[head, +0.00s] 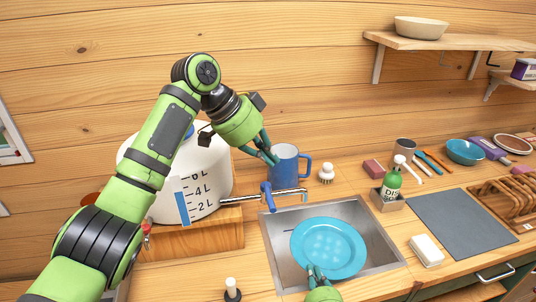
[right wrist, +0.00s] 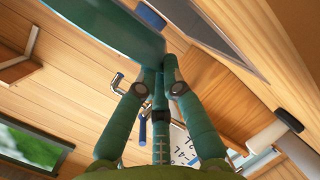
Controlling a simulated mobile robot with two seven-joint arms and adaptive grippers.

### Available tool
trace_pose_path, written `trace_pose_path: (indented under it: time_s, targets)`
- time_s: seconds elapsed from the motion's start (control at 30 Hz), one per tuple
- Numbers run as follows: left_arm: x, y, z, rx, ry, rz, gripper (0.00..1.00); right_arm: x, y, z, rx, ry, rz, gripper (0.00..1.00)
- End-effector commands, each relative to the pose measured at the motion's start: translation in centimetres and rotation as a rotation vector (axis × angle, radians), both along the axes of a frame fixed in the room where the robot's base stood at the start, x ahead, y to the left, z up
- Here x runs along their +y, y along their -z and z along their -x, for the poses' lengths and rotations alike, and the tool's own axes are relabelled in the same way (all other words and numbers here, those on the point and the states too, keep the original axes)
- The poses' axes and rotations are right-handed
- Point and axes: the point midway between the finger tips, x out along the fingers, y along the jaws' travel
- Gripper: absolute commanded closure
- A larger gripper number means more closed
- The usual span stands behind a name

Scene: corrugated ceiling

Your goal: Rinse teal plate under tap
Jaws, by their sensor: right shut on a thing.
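The teal plate (head: 345,236) is over the grey sink basin (head: 385,248), face up, with paler patches on its middle. My right gripper (head: 318,272) is shut on its near rim; the right wrist view shows the fingers closed at the edge of the plate (right wrist: 105,25). The tap (head: 285,196) has a metal spout and a blue handle (head: 266,196) at the sink's back left. No water stream is visible. My left gripper (head: 274,158) is above and behind the tap, near the blue mug; its fingertips lie close together, and I cannot tell whether they are fully shut.
A white tank (head: 205,160) on a wooden block stands left of the tap. A blue mug (head: 285,162) and a white brush (head: 326,173) stand behind the sink.

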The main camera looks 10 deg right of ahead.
Motion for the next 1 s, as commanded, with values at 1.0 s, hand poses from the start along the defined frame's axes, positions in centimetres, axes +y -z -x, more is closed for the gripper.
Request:
trace_pose_path:
  time_s: [1.0]
  targets:
    - [0.0,-5.2,0.0,0.0,0.0,0.0,1.0,-2.1,-4.1,4.4,-0.005,-0.001,0.002,1.0]
